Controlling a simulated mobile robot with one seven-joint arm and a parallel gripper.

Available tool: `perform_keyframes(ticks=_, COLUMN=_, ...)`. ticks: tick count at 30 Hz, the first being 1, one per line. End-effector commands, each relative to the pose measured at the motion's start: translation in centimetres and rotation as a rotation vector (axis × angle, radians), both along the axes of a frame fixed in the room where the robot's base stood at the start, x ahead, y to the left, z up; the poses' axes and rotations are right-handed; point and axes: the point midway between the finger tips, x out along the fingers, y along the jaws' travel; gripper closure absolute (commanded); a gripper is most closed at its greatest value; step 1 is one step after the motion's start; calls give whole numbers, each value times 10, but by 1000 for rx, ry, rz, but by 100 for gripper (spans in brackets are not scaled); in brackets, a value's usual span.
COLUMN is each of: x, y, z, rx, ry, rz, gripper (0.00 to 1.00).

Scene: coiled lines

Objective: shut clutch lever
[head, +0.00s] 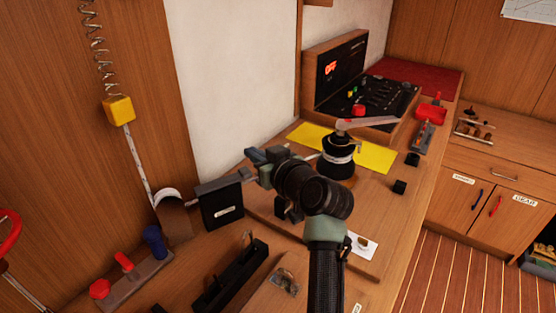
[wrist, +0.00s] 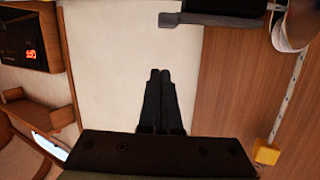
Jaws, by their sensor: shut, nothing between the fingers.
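A black box with a white label (head: 222,203) stands on the bench by the wall; I take it for the clutch housing, but the label is too small to read. A grey lever (head: 248,175) sticks out from its right side. In the wrist view the dark box (wrist: 225,8) is cut off at the top edge, with the grey lever (wrist: 178,19) along its lower side pointing left. My gripper (wrist: 160,72) is shut and empty, apart from the lever. In the head view my wrist hides most of the fingers.
A black winch (head: 338,165) with a red-and-grey handle stands on a yellow mat (head: 374,157) to the right. A control panel (head: 372,98) is behind it. A base with red and blue levers (head: 135,281) and a black rack (head: 232,276) are in front. A yellow block (head: 118,110) hangs at left.

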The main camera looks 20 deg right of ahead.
Motion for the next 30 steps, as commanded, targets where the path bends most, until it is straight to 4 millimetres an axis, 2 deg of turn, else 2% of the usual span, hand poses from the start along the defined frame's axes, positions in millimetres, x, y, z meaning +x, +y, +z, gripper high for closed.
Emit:
perform_keyframes(ticks=6, x=-40, y=-7, z=4, rx=-1, ry=3, rz=-2, gripper=100)
perform_keyframes(ticks=13, x=-72, y=-13, z=12, rx=0, ry=4, rz=-2, gripper=100)
perform_keyframes(ticks=19, x=-83, y=-14, z=15, rx=1, ry=4, rz=0, gripper=100)
perform_keyframes(ticks=30, x=-83, y=-15, z=16, rx=1, ry=4, rz=0, gripper=100)
